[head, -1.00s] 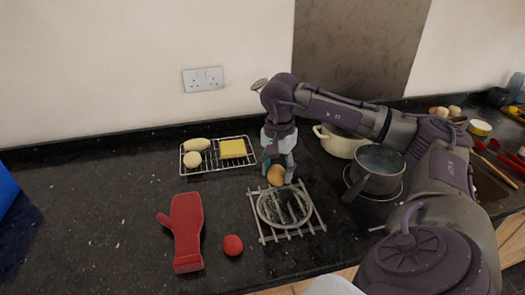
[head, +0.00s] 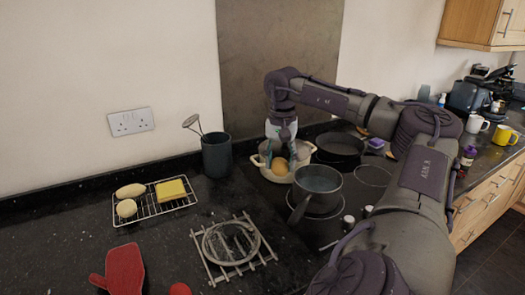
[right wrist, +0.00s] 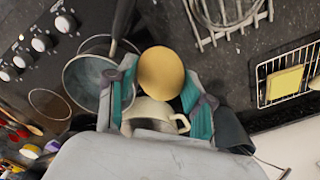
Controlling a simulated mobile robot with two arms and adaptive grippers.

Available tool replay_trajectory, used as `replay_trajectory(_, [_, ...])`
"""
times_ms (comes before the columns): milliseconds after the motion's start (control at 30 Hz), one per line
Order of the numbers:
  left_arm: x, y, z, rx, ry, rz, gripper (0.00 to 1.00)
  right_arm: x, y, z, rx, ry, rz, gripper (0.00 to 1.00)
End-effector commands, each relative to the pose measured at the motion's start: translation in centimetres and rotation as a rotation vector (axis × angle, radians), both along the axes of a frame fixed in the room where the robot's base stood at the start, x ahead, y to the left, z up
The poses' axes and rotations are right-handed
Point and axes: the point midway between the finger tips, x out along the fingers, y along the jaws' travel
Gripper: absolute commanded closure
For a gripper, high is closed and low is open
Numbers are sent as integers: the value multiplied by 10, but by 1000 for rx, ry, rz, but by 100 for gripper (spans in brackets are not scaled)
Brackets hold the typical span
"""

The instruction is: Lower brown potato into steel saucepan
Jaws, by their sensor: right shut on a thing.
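The brown potato (head: 280,167) is held between the teal-lined fingers of my right gripper (head: 281,163). In the right wrist view the potato (right wrist: 161,72) also sits between the two fingers (right wrist: 160,85). The steel saucepan (head: 320,200) stands on the hob just right of the gripper in the head view, its dark handle toward the front left. In the right wrist view the saucepan (right wrist: 84,90) is left of the potato and looks empty. In the head view the gripper and potato overlap the cream pot (head: 262,173). My left gripper is not in view.
A dark frying pan (head: 341,144) is behind the saucepan. A grey utensil pot (head: 216,157) stands left of the cream pot. A metal trivet (head: 235,262) lies in front. A wire rack (head: 150,214) with pale food and a yellow block is at left, near a red mitt (head: 122,268).

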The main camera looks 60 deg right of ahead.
Motion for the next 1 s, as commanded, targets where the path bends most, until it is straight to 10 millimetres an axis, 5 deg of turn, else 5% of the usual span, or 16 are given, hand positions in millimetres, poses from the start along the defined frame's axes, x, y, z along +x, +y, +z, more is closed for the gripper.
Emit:
replay_trajectory(600, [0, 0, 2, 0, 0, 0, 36, -51, -112, -6, 1, 1, -5, 84])
replay_trajectory(1000, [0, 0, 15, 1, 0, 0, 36, -67, -148, -15, 0, 0, 0, 84])
